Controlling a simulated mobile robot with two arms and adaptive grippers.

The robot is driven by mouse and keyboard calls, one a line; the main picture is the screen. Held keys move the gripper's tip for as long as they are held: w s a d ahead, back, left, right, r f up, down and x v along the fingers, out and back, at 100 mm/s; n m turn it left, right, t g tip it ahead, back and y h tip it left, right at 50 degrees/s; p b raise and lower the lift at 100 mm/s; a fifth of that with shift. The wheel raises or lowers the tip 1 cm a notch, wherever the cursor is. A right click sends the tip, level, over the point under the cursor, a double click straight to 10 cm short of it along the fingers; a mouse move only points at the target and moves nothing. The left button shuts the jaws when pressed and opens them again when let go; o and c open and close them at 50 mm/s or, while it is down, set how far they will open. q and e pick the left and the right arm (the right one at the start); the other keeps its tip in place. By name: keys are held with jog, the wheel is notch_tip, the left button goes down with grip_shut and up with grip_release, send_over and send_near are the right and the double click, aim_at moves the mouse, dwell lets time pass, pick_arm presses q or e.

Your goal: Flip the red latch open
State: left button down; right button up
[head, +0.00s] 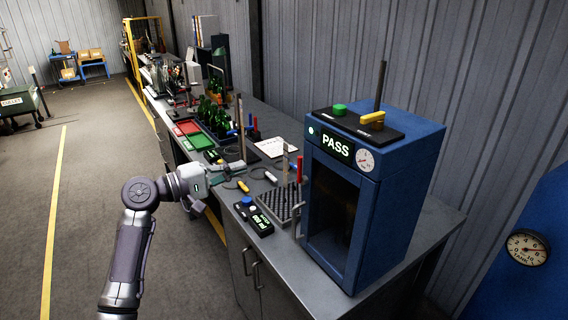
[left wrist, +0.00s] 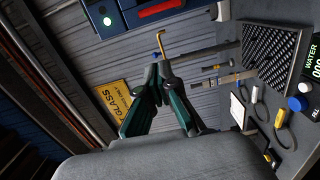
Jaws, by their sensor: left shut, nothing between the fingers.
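I cannot clearly make out a red latch. In the left wrist view a red bar (left wrist: 160,8) lies on a blue box (left wrist: 118,16) at the top edge, and I cannot tell if it is the latch. In the head view a red upright handle (head: 299,168) stands beside the blue PASS cabinet (head: 395,205). My left gripper (head: 236,168) reaches over the bench's front edge, left of the cabinet and apart from it. In the left wrist view its dark green fingers (left wrist: 158,68) are shut and empty. My right gripper is not in view.
The grey bench (head: 288,262) holds a perforated black block (head: 278,204), a WATER meter (head: 256,219), small tools, green bottles (head: 213,115) and a red tray (head: 188,128). A tall rod (head: 241,130) stands close behind the gripper.

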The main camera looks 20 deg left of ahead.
pick_arm(q)
jog(key=w+d+p, duration=0.6)
jog(key=d+p, duration=0.1)
jog(key=d, duration=0.3)
jog(key=shift+f, duration=0.1)
dwell(0.3)
jog(key=shift+s+d+m+b, duration=0.15)
jog(key=shift+m+b, duration=0.15)
jog(key=shift+b, duration=0.25)
